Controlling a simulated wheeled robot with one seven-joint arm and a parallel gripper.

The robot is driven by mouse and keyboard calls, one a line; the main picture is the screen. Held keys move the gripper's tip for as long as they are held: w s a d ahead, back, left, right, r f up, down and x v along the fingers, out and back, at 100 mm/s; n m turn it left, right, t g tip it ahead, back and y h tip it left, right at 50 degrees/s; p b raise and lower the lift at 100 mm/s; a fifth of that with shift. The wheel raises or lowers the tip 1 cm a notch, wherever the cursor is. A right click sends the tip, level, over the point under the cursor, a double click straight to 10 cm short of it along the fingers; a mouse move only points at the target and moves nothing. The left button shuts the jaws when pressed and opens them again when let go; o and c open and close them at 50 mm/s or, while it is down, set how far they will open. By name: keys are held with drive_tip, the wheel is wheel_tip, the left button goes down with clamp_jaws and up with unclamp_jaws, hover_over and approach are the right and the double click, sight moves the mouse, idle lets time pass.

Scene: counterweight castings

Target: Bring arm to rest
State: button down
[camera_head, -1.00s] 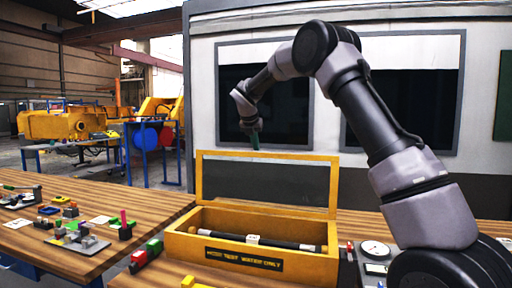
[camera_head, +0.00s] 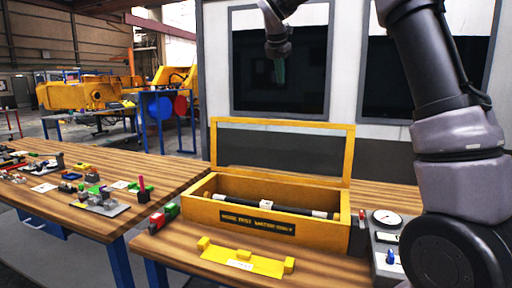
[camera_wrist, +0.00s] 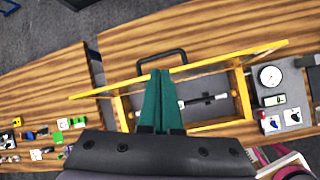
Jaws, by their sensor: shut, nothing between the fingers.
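My arm reaches up and over from the right side of the head view. My gripper (camera_head: 279,70) hangs high in front of the dark window, above the open box, pointing down. In the wrist view its two green fingers (camera_wrist: 160,103) are together with nothing between them. The yellow wooden box (camera_head: 212,208) stands on the bench with its lid raised. A dark rod with pale bands (camera_head: 270,206) lies inside the box. The rod also shows in the wrist view (camera_wrist: 205,101), partly hidden behind the fingers.
A yellow bracket (camera_head: 245,262) lies in front of the box. A gauge panel (camera_head: 385,236) stands to its right. A red and green block (camera_head: 163,217) is at its left. The left table (camera_head: 110,168) holds several small parts. The air around my gripper looks clear.

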drive_tip(key=s+d+m+y, duration=0.1)
drive_tip(key=s+d+m, duration=0.6)
drive_tip(key=s, duration=0.4)
drive_tip(key=s+d+m+y, duration=0.1)
drive_tip(key=s+d+m, duration=0.3)
drive_tip(key=s+m, duration=0.65)
drive_tip(key=s+d+f+m+y, duration=0.1)
drive_tip(key=s+f+m, duration=0.3)
drive_tip(key=s+m, duration=0.3)
drive_tip(key=s+d+f+m+y, duration=0.1)
drive_tip(key=s+f+m, duration=0.4)
drive_tip(key=s, duration=0.5)
drive_tip(key=shift+d+f+m+t, duration=0.2)
drive_tip(key=shift+d+m+t, duration=0.3)
drive_tip(key=shift+m, duration=0.65)
